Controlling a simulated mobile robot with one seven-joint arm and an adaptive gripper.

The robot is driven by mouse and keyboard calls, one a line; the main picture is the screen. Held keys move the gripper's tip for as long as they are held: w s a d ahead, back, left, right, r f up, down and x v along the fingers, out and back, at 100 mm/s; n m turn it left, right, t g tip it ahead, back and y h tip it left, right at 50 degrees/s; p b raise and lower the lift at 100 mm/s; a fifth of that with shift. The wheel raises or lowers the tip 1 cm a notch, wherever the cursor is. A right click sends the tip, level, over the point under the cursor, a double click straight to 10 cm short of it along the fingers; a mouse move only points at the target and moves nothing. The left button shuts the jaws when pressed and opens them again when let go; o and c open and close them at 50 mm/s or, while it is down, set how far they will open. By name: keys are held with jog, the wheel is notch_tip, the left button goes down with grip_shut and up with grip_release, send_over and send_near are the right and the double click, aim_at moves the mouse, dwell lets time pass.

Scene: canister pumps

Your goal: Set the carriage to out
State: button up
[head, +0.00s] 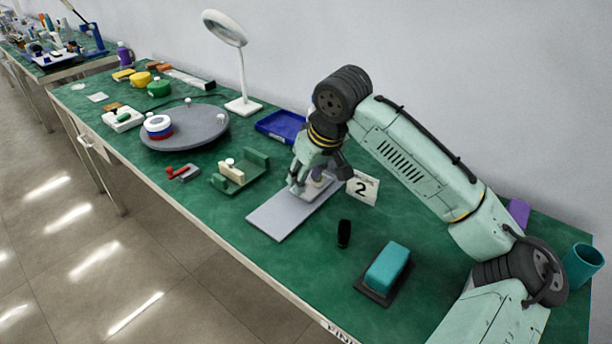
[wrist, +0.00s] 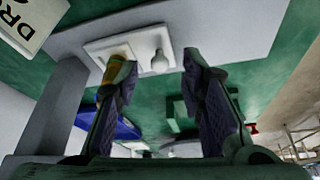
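A long grey slide plate (head: 272,217) lies on the green bench in the head view; it also shows at the top of the wrist view (wrist: 235,28). On it is a pale square plate (wrist: 135,42) with a small white knob (wrist: 160,63), which looks like the carriage. My gripper (head: 297,188) is low over the far end of the slide plate and hides much of the carriage there. In the wrist view my gripper (wrist: 158,62) is open, with the knob showing between the fingertips; contact cannot be told. A yellow part (wrist: 116,68) is partly behind the left finger.
A card marked 2 (head: 362,188) stands right of the slide. A blue tray (head: 281,126) is behind it. A green fixture with a cream block (head: 238,172) is to the left. A black object (head: 344,233) and a teal block (head: 388,267) are nearer the front right.

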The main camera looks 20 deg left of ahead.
jog(key=shift+w+a+f, duration=0.15)
jog(key=shift+f, duration=0.3)
grip_shut()
dwell(0.7)
